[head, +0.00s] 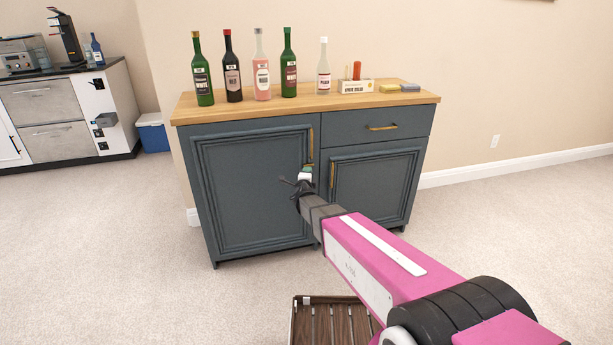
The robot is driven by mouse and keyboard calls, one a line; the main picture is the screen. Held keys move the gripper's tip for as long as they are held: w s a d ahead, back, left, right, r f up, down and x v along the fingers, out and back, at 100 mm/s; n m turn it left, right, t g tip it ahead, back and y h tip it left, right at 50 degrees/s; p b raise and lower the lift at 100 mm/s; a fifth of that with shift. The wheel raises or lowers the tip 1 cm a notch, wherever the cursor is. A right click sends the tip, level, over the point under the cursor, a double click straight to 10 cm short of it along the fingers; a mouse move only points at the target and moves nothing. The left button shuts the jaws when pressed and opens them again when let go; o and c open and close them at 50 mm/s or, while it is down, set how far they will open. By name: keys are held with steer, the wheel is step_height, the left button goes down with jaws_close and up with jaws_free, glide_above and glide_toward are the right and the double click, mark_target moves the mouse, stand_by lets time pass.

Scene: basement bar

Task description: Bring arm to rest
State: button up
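My arm, pink with a grey forearm, reaches from the lower right toward the middle of the head view. My gripper (299,184) is at its far end, in front of the dark blue-grey cabinet (250,195), near the gap between its two doors. The gripper is small and dark here, and I cannot tell whether its fingers are open or shut. A small white and green piece shows at the gripper; I cannot tell whether it is held or part of the gripper.
Several bottles, including a pink one (262,80), stand on the cabinet's wooden top (300,103), with a small box (356,86) and sponges (390,88) to the right. A slatted brown tray (330,325) is low in front. Carpet is clear on both sides.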

steer(key=shift+d, duration=0.1)
steer(key=s+d+f+n+g, duration=0.1)
steer(key=s+d+n+g, duration=0.5)
steer(key=s, duration=0.4)
steer(key=s+d+f+n+g+y, duration=0.1)
steer(key=s+d+n+g, duration=0.4)
steer(key=s, duration=0.6)
steer(key=s+d+f+n+g+y, duration=0.1)
steer(key=s+d+f+n+g, duration=0.2)
steer(key=s+d+n+g, duration=0.3)
steer(key=s+d+n, duration=0.2)
steer(key=s+d, duration=0.1)
steer(key=s, duration=0.2)
steer(key=shift+d+f+n+g, duration=0.25)
steer(key=shift+d+n+g, duration=0.05)
steer(key=shift+d, duration=0.1)
steer(key=shift+s, duration=0.1)
